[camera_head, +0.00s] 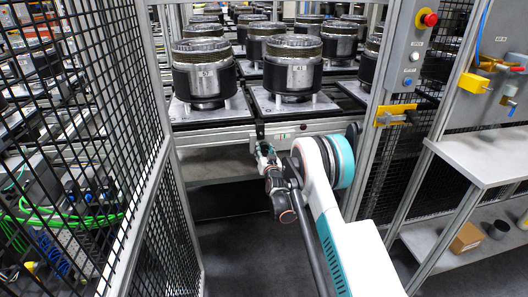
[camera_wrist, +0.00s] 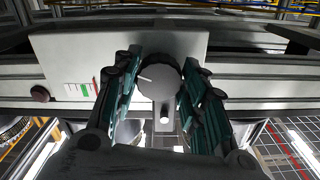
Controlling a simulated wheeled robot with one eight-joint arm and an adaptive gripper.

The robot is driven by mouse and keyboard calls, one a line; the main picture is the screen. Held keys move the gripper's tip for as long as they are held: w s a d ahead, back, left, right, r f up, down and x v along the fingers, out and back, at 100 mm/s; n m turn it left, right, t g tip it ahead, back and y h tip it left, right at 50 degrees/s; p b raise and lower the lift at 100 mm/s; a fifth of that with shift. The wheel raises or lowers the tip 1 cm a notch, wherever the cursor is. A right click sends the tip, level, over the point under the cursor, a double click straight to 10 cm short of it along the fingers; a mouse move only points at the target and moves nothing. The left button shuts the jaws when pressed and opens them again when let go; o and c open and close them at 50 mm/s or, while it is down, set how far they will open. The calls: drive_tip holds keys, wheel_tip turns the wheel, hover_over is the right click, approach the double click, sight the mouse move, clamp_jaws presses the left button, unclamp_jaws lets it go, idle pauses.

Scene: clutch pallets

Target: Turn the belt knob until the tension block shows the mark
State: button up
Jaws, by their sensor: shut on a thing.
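The dark round belt knob (camera_wrist: 158,84) is on a pale metal plate (camera_wrist: 60,58) on the front of the conveyor frame. A short white line on its face points left. My gripper (camera_wrist: 160,68) is shut on the knob, one teal finger on each side. A small scale (camera_wrist: 82,89) with white, green and red parts is on the plate left of the knob. Whether it is the tension block, and its exact reading, is too small to tell. In the head view my gripper (camera_head: 264,152) reaches the frame front and hides the knob.
Pallets with metal clutch drums (camera_head: 292,68) stand on the conveyor above. A dark red round button (camera_wrist: 40,94) is left of the scale. A black mesh fence (camera_head: 75,120) is on the left. A post with a red stop button (camera_head: 429,19) and a grey bench (camera_head: 485,155) are on the right.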

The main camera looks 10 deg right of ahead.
drive_tip(key=m, duration=0.4)
drive_tip(key=shift+m, duration=0.3)
drive_tip(key=m, duration=0.4)
drive_tip(key=shift+a+m, duration=0.1)
drive_tip(key=shift+m, duration=0.2)
drive_tip(key=m, duration=0.4)
drive_tip(key=shift+r+m, duration=0.1)
drive_tip(key=shift+m, duration=2)
drive_tip(key=o, duration=1.1)
drive_tip(key=shift+c, duration=0.2)
drive_tip(key=shift+s, duration=0.1)
